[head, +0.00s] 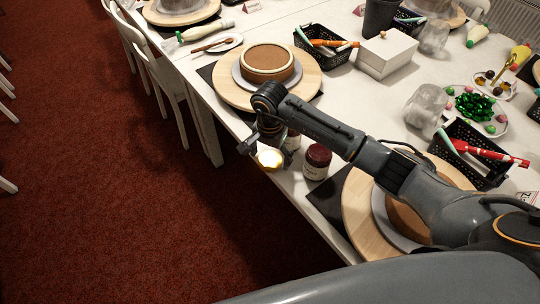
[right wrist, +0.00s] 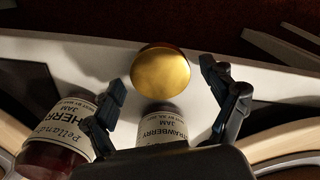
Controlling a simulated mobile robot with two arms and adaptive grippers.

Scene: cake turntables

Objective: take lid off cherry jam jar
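The cherry jam jar (right wrist: 55,140) stands at the left of the right wrist view, outside my fingers. In the head view a dark-red-topped jar (head: 317,163) stands near the table edge, seemingly this one; I cannot tell whether that top is a lid. A round gold disc, seemingly a lid with its gold side showing (right wrist: 160,76), is at the table edge; it also shows in the head view (head: 270,159). My right gripper (right wrist: 168,92) is open and empty, its fingers apart. A strawberry jam jar (right wrist: 163,128) shows between and behind them. My left gripper is not in view.
A cake on a wooden turntable (head: 225,87) stands beyond my gripper. Another turntable (head: 360,215) is beside the jars, under my arm. Black baskets (head: 318,55), a white box (head: 388,52) and a glass jar (head: 425,108) stand farther right. White chairs (head: 150,50) line the table's left edge.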

